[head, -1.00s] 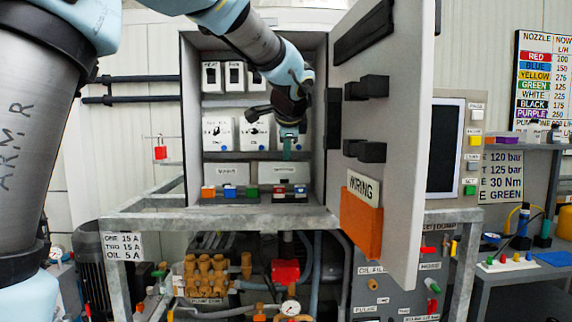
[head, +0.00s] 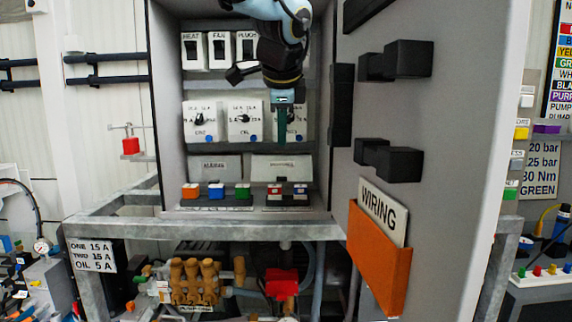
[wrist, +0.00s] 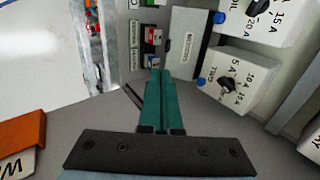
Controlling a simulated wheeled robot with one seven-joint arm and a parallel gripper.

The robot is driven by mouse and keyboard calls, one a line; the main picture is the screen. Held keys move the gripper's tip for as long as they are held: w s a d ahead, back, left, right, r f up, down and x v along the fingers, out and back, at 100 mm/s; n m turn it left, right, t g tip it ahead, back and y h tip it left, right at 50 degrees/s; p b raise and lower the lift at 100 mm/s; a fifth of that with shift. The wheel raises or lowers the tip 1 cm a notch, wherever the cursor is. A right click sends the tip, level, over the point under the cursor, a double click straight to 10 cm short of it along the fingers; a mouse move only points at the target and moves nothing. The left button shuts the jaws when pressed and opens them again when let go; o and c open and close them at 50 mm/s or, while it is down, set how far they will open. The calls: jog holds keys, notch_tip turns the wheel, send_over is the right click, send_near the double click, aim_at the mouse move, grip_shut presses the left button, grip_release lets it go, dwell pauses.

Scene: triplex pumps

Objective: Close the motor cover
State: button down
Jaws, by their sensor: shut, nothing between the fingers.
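No part is clearly readable as the motor cover. Inside the open grey cabinet, two low grey lidded panels, left (head: 211,175) and right (head: 270,176), sit below the dial units; their labels are too small to read surely. The panel nearer the fingers also shows in the wrist view (wrist: 184,46). The cabinet's big grey door (head: 455,140) stands open on the right. My gripper (head: 282,143) has teal fingers, shut and empty, pointing down in front of the right dial unit. In the wrist view my gripper (wrist: 157,73) points toward the lidded panel and coloured switches, without clear contact.
Dial units (head: 244,121) line the shelf above, close to my fingers. Coloured switches (head: 216,190) stand along the cabinet's front edge. Black blocks (head: 398,60) and an orange pocket (head: 379,258) stick out from the door. A grey frame rail (head: 200,229) runs below.

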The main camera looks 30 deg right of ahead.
aim_at(282, 176)
jog(key=p+x, duration=0.1)
jog(key=x, duration=0.3)
jog(key=p+x, duration=0.1)
jog(key=x, duration=0.4)
jog(key=p+x, duration=0.1)
jog(key=x, duration=0.3)
jog(key=shift+w+d+r+p, duration=0.1)
jog(key=shift+w+d+p, duration=0.25)
jog(key=shift+w, duration=0.25)
jog(key=shift+b, duration=0.3)
jog(key=f+b, duration=0.1)
jog(key=b, duration=0.2)
jog(key=shift+d+b, duration=0.15)
jog(key=shift+b, duration=0.25)
jog(key=shift+w+f+t+h+b, duration=0.15)
jog(key=shift+t+h+b, duration=0.25)
jog(key=shift+b, duration=0.85)
jog(key=t+b, duration=0.1)
jog(key=b, duration=0.7)
jog(key=f+t+h+b, duration=0.1)
jog(key=t+b, duration=0.1)
jog(key=b, duration=0.7)
jog(key=shift+w+d+f+t, duration=0.15)
jog(key=shift+w+t, duration=0.05)
jog(key=shift+t, duration=0.1)
jog(key=b, duration=0.3)
jog(key=shift+t+h, duration=0.3)
jog(key=shift+r, duration=0.3)
jog(key=shift+r, duration=0.15)
